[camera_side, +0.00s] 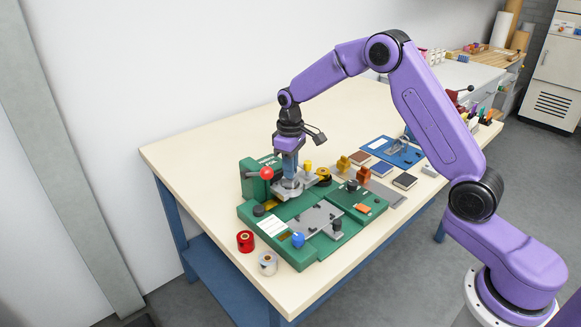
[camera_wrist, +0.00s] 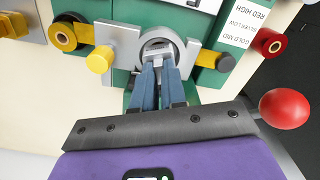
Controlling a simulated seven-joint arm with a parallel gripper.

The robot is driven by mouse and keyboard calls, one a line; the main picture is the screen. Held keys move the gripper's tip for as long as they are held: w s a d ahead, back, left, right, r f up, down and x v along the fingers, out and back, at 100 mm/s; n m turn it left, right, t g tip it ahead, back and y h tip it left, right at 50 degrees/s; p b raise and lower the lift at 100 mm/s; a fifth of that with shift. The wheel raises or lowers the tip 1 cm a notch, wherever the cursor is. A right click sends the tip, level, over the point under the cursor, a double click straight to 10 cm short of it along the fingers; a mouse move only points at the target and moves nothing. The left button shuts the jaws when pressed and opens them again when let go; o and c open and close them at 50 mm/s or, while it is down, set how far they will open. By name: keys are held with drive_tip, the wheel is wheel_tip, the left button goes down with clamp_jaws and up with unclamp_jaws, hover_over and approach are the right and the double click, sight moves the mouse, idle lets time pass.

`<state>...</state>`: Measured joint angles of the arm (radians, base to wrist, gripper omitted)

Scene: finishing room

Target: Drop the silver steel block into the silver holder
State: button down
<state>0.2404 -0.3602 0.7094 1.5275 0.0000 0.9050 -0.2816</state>
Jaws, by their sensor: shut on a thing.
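My gripper (camera_wrist: 159,72) points down at the green foil press. Its blue fingers are shut on a small silver steel block (camera_wrist: 158,56), mostly hidden between the fingertips. The block is at a round silver holder (camera_wrist: 146,42) on the press; the holder's ring surrounds the fingertip area in the wrist view. I cannot tell whether the block touches the holder's floor. In the side view my gripper (camera_side: 289,176) is over the grey metal part at the back of the press, and the block is hidden there.
The green press (camera_side: 330,228) has a red ball knob (camera_side: 266,172) close beside my gripper and a yellow knob (camera_wrist: 99,59) on the other side. Red (camera_side: 245,241) and silver (camera_side: 268,263) rolls stand in front. Small blocks and a blue tray (camera_side: 393,152) lie to the right.

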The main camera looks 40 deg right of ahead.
drive_tip(key=shift+f, duration=0.6)
idle(0.3)
drive_tip(key=c, duration=1.5)
unclamp_jaws()
drive_tip(key=shift+o, duration=0.2)
wheel_tip(320, 180, up, 11)
drive_tip(key=shift+s+a, duration=0.1)
